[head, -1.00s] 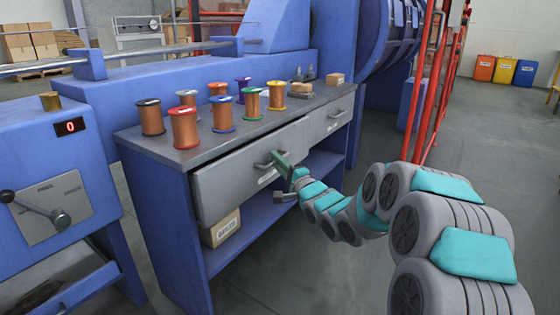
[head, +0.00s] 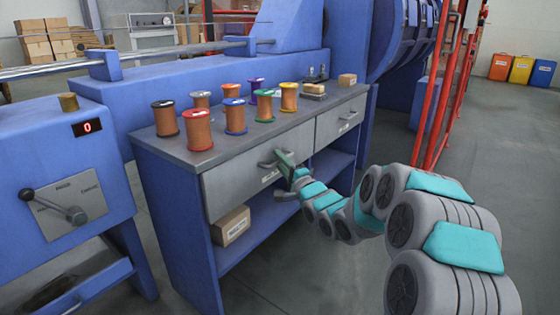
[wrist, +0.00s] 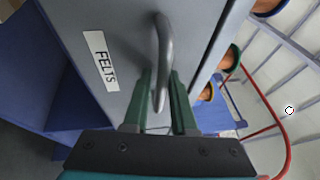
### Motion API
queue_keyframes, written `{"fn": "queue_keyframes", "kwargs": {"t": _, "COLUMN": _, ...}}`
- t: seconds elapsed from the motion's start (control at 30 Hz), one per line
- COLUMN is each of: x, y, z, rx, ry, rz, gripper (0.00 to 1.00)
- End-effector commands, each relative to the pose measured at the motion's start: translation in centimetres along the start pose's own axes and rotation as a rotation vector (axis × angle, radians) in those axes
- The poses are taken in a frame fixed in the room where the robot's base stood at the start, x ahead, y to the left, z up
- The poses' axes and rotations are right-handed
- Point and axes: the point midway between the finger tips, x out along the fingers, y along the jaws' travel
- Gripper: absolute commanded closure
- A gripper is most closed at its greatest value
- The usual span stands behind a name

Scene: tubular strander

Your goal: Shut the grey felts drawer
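The grey felts drawer (head: 232,188) is the left drawer under the bench top. Its front sits close to the bench front; I cannot tell whether a small gap is left. In the wrist view its grey front (wrist: 125,25) carries a white FELTS label (wrist: 101,60). Its curved grey handle (wrist: 163,45) runs between the two green fingers of my gripper (wrist: 160,85), which are close on both sides of it. In the head view my gripper (head: 285,162) is at the handle (head: 268,162), and the fingers partly hide it.
Several wire spools (head: 198,130) stand on the grey bench top (head: 180,152). A second grey drawer (head: 338,120) is to the right and looks shut. A labelled box (head: 232,226) sits on the blue shelf (head: 262,225) below. Red guard rails (head: 448,100) stand at right; open floor lies beyond.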

Motion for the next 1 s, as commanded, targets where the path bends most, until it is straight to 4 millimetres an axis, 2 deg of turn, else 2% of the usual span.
{"fn": "queue_keyframes", "kwargs": {"t": 0.17, "x": -1.8, "y": 0.0, "z": -0.2, "rx": 0.002, "ry": 0.004, "rz": 0.002, "gripper": 0.73}}
{"fn": "queue_keyframes", "kwargs": {"t": 0.5, "x": -6.7, "y": -0.1, "z": -0.2, "rx": 0.001, "ry": 0.003, "rz": 0.001, "gripper": 0.73}}
{"fn": "queue_keyframes", "kwargs": {"t": 0.7, "x": -7.7, "y": -0.1, "z": -0.1, "rx": 0.000, "ry": 0.001, "rz": -0.002, "gripper": 0.73}}
{"fn": "queue_keyframes", "kwargs": {"t": 1.0, "x": -7.7, "y": -0.1, "z": -0.1, "rx": -0.005, "ry": 0.002, "rz": 0.003, "gripper": 0.73}}
